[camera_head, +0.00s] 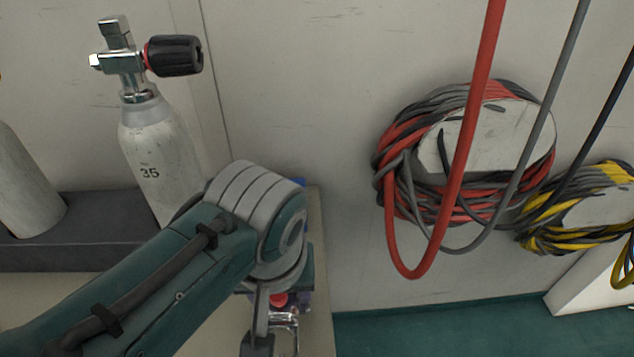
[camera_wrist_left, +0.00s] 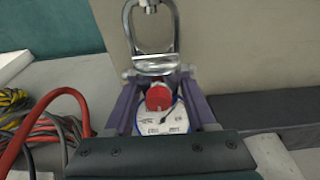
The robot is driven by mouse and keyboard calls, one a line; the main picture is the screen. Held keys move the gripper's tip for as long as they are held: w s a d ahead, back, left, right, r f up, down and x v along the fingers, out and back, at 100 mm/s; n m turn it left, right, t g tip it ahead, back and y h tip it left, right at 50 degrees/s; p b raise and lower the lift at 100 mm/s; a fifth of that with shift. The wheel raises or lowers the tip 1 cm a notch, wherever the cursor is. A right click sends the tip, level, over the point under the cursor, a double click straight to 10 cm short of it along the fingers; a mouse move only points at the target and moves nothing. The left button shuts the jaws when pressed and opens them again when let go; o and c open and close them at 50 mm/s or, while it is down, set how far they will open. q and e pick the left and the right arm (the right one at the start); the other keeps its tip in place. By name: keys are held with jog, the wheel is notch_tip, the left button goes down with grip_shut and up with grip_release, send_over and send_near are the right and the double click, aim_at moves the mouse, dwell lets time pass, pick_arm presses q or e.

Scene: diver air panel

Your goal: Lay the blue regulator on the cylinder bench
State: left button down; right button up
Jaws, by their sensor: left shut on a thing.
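My left gripper (camera_wrist_left: 158,78) is shut on the blue regulator. In the left wrist view the regulator's white, blue-rimmed gauge (camera_wrist_left: 162,117), red knob (camera_wrist_left: 159,98) and chrome yoke (camera_wrist_left: 154,62) show between the fingers. In the head view my left wrist hides much of it, and only its red knob (camera_head: 279,299) and some chrome (camera_head: 287,319) show. The regulator is over the right end of the beige cylinder bench (camera_head: 321,270). I cannot tell whether it touches the bench top. My right gripper is not in view.
Another cylinder (camera_head: 25,185) stands at far left. Red-grey (camera_head: 398,170) and yellow-black hose coils (camera_head: 545,236) hang on the wall at right.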

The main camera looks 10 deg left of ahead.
pick_arm(q)
jog(key=shift+f+b, duration=0.5)
jog(key=shift+f, duration=0.15)
dwell(0.3)
dwell(0.4)
jog(key=shift+s+a+f, duration=0.1)
jog(key=shift+s+f, duration=0.05)
jog(key=shift+f, duration=0.2)
